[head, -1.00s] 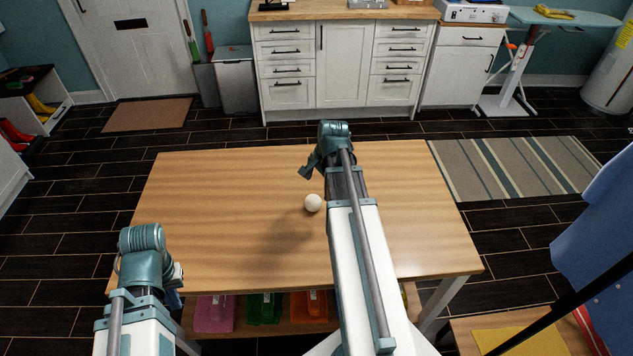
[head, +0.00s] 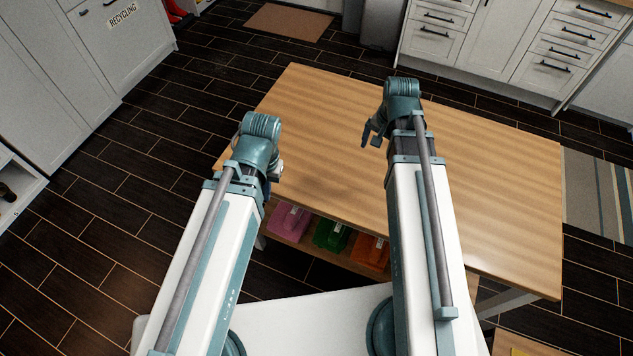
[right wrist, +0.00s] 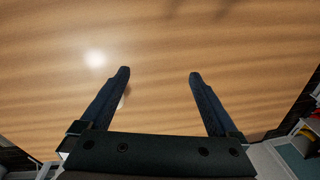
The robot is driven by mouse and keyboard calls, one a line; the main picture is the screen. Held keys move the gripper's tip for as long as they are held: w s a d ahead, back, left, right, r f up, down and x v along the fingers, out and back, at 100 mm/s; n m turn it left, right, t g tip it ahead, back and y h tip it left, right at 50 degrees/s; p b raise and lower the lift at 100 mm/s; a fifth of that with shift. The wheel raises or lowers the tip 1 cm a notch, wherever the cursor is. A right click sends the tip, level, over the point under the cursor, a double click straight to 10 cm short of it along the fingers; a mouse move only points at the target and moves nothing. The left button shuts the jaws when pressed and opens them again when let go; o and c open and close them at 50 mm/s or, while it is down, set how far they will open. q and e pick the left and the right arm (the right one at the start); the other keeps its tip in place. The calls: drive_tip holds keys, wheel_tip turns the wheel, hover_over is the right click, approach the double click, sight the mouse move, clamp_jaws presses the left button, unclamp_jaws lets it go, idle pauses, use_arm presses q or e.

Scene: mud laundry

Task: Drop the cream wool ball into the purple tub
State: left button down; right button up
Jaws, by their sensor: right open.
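The cream wool ball does not show clearly in either current view. A small pale patch shows beside the left finger in the right wrist view, but I cannot tell if it is the ball. A pinkish-purple tub (head: 289,221) sits on the shelf under the table, at the left end of a row. My right gripper (head: 370,134) is over the table top; in the right wrist view (right wrist: 159,75) its fingers are apart with only bare wood between them. My left gripper (head: 274,172) is by the table's left edge, its fingers mostly hidden by the wrist.
The wooden table (head: 490,190) has a bare top where visible; my right arm covers part of it. A green tub (head: 331,234) and an orange tub (head: 371,250) share the shelf. White cabinets (head: 490,45) stand behind. Dark floor is open on the left.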

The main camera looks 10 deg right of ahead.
drive_tip(key=s+a+n, duration=0.3)
drive_tip(key=a+n, duration=0.1)
drive_tip(key=a, duration=0.2)
drive_tip(key=s+a+n+g+h, duration=0.1)
drive_tip(key=s+a+n, duration=0.2)
drive_tip(key=a, duration=0.4)
drive_tip(key=s+a+n, duration=0.3)
drive_tip(key=a+n, duration=0.2)
drive_tip(key=a, duration=0.1)
drive_tip(key=shift+s+a+n+h, duration=0.15)
drive_tip(key=shift+n+h, duration=0.15)
drive_tip(key=shift+o, duration=0.3)
